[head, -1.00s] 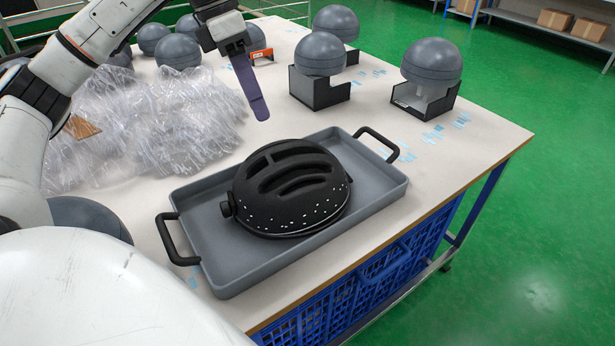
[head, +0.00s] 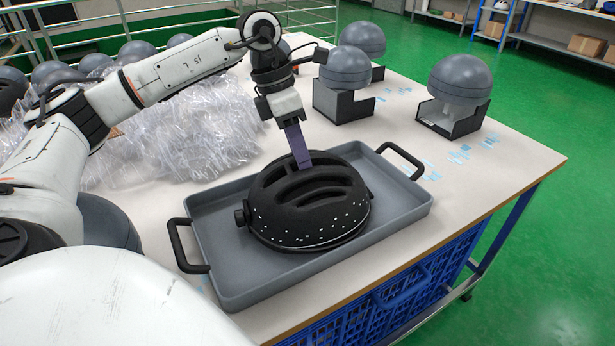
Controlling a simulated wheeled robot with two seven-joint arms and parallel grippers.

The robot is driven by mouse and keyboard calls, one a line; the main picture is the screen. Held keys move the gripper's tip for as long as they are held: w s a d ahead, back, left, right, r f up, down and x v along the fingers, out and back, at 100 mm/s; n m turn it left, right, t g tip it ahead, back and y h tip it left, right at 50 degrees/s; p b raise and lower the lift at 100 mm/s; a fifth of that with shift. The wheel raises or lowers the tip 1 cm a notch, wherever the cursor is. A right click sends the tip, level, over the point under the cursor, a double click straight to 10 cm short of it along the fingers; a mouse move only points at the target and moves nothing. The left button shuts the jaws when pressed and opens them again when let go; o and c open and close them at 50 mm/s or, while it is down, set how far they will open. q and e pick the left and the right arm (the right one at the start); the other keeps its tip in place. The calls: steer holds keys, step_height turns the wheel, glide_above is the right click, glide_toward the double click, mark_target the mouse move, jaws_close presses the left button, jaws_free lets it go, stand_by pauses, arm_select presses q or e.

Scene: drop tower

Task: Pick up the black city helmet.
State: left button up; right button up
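The black city helmet (head: 312,215) rests in a grey tray (head: 240,282) with black handles. It has long vent slots on top, a row of small white dots along its side and a round knob at its left. My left gripper (head: 302,162) points down at the far top edge of the helmet. Its purple finger overlaps the helmet's top rim there. I cannot tell whether it touches or sits in a vent. Only one finger shows clearly, so its opening is unclear. The helmet looks unlifted. My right gripper is not in view.
Crumpled clear plastic wrap (head: 180,130) lies left of the tray. Grey domes on black stands (head: 341,100) occupy the back, with another grey dome (head: 460,78) at back right. The table (head: 480,185) is mostly bare right of the tray.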

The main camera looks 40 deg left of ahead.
arm_select(q)
steer(key=shift+f, duration=0.15)
jaws_close()
